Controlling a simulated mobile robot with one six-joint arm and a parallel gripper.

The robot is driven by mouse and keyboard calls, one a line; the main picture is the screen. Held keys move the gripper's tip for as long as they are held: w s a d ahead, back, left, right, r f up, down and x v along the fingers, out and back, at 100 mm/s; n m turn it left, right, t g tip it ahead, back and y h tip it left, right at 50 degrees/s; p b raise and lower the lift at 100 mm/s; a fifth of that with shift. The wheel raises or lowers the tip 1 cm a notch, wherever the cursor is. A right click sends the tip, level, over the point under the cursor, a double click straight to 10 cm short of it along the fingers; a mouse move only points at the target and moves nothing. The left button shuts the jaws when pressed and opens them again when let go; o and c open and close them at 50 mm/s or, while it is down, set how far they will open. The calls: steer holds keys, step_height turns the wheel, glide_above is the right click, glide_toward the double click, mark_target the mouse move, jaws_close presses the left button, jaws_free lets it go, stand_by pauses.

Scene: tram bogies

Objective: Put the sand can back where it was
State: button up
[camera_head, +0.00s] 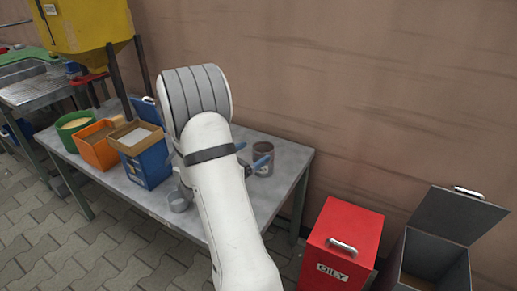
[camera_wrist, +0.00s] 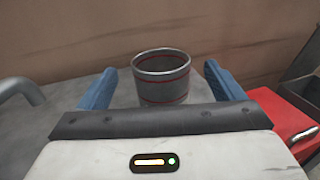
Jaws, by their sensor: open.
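A grey metal can with thin red bands (camera_head: 264,150), likely the sand can, stands upright on the grey table (camera_head: 290,160) near its right end. In the wrist view the can (camera_wrist: 162,75) is between the two blue fingers of my gripper (camera_wrist: 160,69), with a gap on each side. Its top is open; its contents are hard to make out. In the head view my gripper (camera_head: 252,156) is low at the can, mostly hidden behind my arm. The fingers are open. The can's base is hidden in the wrist view.
A small grey cup (camera_head: 179,202) stands at the table's front edge. A blue box (camera_head: 147,167), an orange bin (camera_head: 98,150) and a green tub (camera_head: 73,133) stand at left. The wall (camera_head: 350,80) is close behind; a red OILY bin (camera_head: 345,240) is at right.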

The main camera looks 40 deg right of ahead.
steer(key=a+p, duration=0.1)
steer(key=a, duration=0.7)
steer(key=s+a+r+m+g+y, duration=0.2)
steer(key=s+a+m+g+y, duration=0.2)
steer(key=s+a+m+y, duration=0.75)
steer(key=s+a+r+m+t+y, duration=0.1)
steer(key=s+a+m+t+y, duration=0.1)
steer(key=a, duration=0.5)
steer(key=s+a+r+m+t+y, duration=0.1)
steer(key=s+a+m+t+y, duration=0.1)
steer(key=a+m+y, duration=0.2)
steer(key=a, duration=0.3)
steer(key=shift+s+a+m+t, duration=0.25)
steer(key=shift+m+t, duration=0.1)
steer(key=shift+t, duration=0.05)
